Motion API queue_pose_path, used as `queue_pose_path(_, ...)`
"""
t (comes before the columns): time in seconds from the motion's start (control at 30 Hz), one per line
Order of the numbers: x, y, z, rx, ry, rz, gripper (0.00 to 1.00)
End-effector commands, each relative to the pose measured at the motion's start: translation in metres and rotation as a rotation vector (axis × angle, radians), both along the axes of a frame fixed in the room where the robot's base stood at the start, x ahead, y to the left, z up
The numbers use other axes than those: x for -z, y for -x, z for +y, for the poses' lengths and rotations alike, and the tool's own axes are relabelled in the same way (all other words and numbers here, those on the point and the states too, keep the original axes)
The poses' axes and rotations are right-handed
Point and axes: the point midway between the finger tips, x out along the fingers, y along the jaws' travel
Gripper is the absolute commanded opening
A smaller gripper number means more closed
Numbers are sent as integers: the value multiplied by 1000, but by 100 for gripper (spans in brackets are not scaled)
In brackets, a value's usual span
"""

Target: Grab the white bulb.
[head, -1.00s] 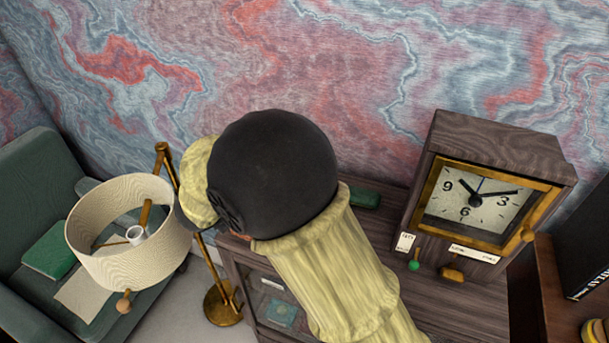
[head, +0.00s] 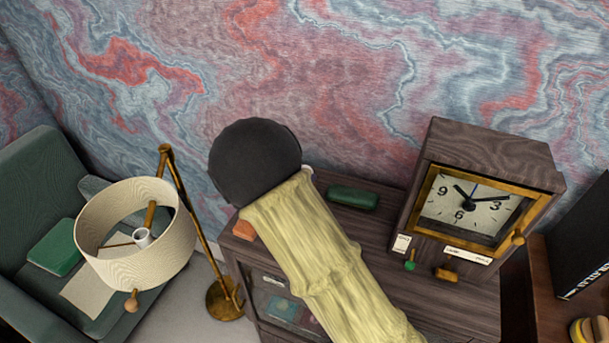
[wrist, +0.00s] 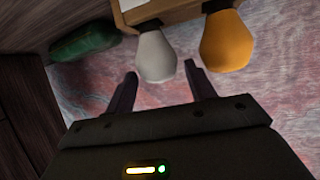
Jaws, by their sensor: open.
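The white bulb (wrist: 157,55) shows in the wrist view, its rounded end pointing down in the picture and its top at a wooden holder (wrist: 175,10). My gripper (wrist: 160,72) is open, with one finger on each side of the bulb's lower end. The bulb looks just ahead of or between the fingertips; I cannot tell how deep, and no grip on it shows. An orange bulb (wrist: 227,42) hangs to the right, close to the right finger. In the head view my own arm hides the gripper and most of what lies behind it.
A dark green case (head: 353,197) lies on the wooden cabinet, left of a square clock (head: 470,208). It also shows in the wrist view (wrist: 85,40). A lamp with a cream shade (head: 135,230) stands at left before a green armchair (head: 35,185). The patterned wall is behind.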

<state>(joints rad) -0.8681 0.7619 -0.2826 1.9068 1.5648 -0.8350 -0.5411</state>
Motion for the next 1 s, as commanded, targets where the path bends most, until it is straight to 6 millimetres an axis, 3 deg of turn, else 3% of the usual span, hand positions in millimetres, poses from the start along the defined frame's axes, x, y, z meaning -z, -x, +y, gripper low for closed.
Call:
queue_pose_path(0.33,3,-4,-4,2,1,0,55)
queue_pose_path(0.7,26,-34,-23,0,1,1,55)
queue_pose_path(1.0,29,-36,-24,0,-1,-1,55)
